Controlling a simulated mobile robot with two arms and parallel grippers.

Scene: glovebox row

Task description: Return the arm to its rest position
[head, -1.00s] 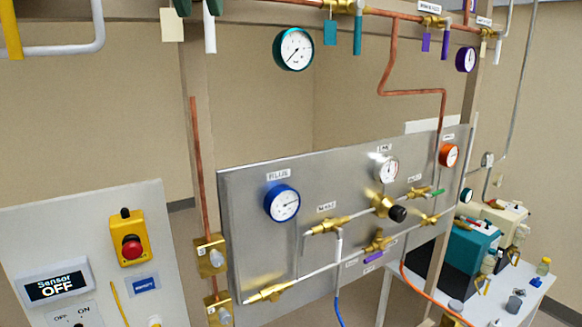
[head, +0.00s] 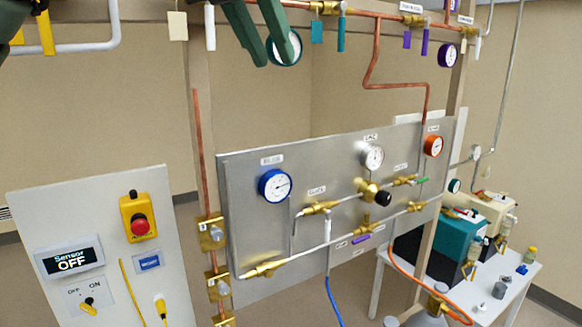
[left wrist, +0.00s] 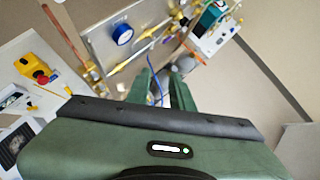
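My left gripper (head: 274,58) hangs in from the top of the head view, its two dark green fingers pointing down. The fingers stand apart with nothing between them, in front of the upper teal-rimmed gauge (head: 288,47), which they partly cover. In the left wrist view the fingers of the left gripper (left wrist: 161,75) are also spread and empty, with the floor and a blue hose showing between and around them. My right gripper is not in view.
A steel gauge panel (head: 240,225) with valves stands ahead. Copper pipes (head: 395,86) and hanging tags run above it. A control board (head: 100,215) with a red emergency button (head: 139,225) and a sensor display reading OFF is at left. A white table (head: 520,285) with pumps stands right.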

